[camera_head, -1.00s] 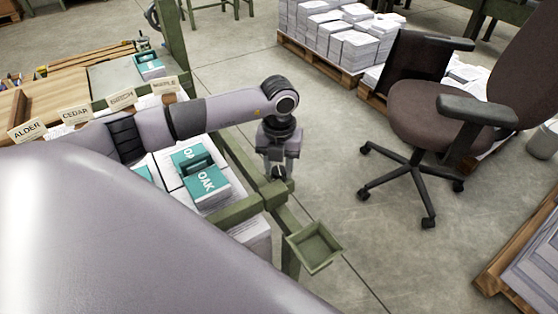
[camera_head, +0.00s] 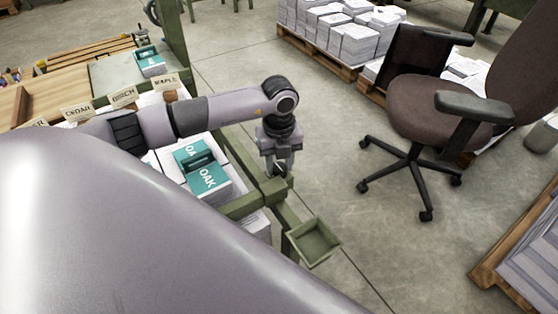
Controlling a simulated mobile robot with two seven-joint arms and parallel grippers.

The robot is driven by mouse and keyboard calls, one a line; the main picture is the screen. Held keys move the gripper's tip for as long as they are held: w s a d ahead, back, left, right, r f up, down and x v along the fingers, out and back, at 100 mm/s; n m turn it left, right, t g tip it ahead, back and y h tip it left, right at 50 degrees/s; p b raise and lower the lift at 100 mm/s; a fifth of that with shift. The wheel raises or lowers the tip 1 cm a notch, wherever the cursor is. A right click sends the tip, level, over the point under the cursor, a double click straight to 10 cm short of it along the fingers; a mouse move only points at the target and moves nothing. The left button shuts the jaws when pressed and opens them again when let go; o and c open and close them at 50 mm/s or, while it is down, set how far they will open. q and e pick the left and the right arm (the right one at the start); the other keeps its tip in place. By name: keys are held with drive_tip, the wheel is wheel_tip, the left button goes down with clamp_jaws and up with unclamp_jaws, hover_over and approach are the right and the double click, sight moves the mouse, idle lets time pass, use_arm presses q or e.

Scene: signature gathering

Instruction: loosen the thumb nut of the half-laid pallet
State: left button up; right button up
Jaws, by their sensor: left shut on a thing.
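My left gripper (camera_head: 279,171) points down at the corner of the green frame at the near end of the bench. It is shut on a small part there, apparently the thumb nut, which the fingers mostly hide. Beside it, stacks of paper with teal OAK labels (camera_head: 208,179) lie inside the green rail (camera_head: 238,206). My right gripper is not in view. I cannot tell which stack or pallet the nut belongs to.
A small green tray (camera_head: 314,241) juts out just right of the gripper. An office chair (camera_head: 425,112) stands on open floor to the right. Paper-laden pallets stand at the back (camera_head: 340,65) and lower right (camera_head: 490,275). Signs CEDAR, BIRCH and MAPLE (camera_head: 165,83) line the bench.

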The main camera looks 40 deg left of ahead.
sight(279, 167)
use_arm(q)
drive_tip(key=o, duration=0.8)
drive_tip(key=shift+r, duration=3.65)
